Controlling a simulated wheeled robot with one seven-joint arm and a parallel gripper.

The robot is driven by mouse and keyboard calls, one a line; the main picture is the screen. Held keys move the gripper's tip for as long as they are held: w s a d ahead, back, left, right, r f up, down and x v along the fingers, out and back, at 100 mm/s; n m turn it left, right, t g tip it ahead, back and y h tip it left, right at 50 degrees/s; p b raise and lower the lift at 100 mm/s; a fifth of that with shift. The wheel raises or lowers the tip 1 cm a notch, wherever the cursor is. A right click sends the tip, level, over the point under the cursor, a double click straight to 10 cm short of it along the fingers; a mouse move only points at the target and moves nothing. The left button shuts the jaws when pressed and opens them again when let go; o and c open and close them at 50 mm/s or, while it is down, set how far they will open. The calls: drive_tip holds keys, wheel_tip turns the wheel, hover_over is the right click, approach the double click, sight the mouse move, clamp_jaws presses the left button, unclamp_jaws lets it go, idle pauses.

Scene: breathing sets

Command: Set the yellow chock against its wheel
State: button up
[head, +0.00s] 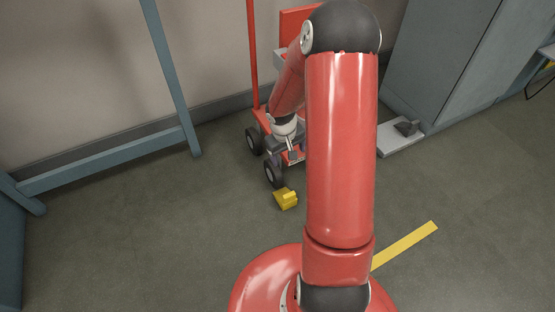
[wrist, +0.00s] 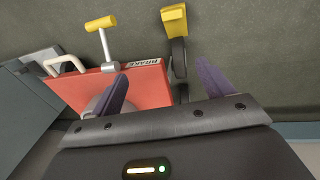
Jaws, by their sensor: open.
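The yellow chock (head: 285,199) lies on the floor just in front of the nearer dark wheel (head: 272,174) of a red cart. It also shows at the top of the wrist view (wrist: 174,22), close by the wheel (wrist: 179,56). I cannot tell whether chock and wheel touch. My gripper (wrist: 164,80) is open and empty, its two purple fingers spread above the cart's edge and wheels. The chock lies beyond the fingertips, not between them. In the head view my arm hides much of the cart.
The red cart deck (wrist: 85,86) carries a BRAKE label (wrist: 144,62) and a yellow-topped lever (wrist: 101,24). A blue-grey frame (head: 105,160) stands left, a grey cabinet (head: 450,60) right. Floor left of the chock is clear.

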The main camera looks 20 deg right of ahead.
drive_tip(key=s+a+r+t, duration=0.1)
drive_tip(key=s+a+r, duration=0.15)
drive_tip(key=r, duration=0.45)
drive_tip(key=s+a+r+t, duration=0.1)
drive_tip(key=s+a+r, duration=0.15)
drive_tip(key=r, duration=0.45)
drive_tip(key=s+a+r, duration=0.2)
drive_tip(key=s+r, duration=0.1)
drive_tip(key=r, duration=0.4)
drive_tip(key=s+a+r+t+y, duration=0.1)
drive_tip(key=s+a+r, duration=0.2)
drive_tip(key=s, duration=0.3)
drive_tip(key=s+a+r+t+y, duration=0.1)
drive_tip(key=s+a+r, duration=0.3)
drive_tip(key=s, duration=0.3)
drive_tip(key=shift+r+t, duration=0.4)
drive_tip(key=shift+r, duration=0.05)
drive_tip(key=shift+s, duration=0.1)
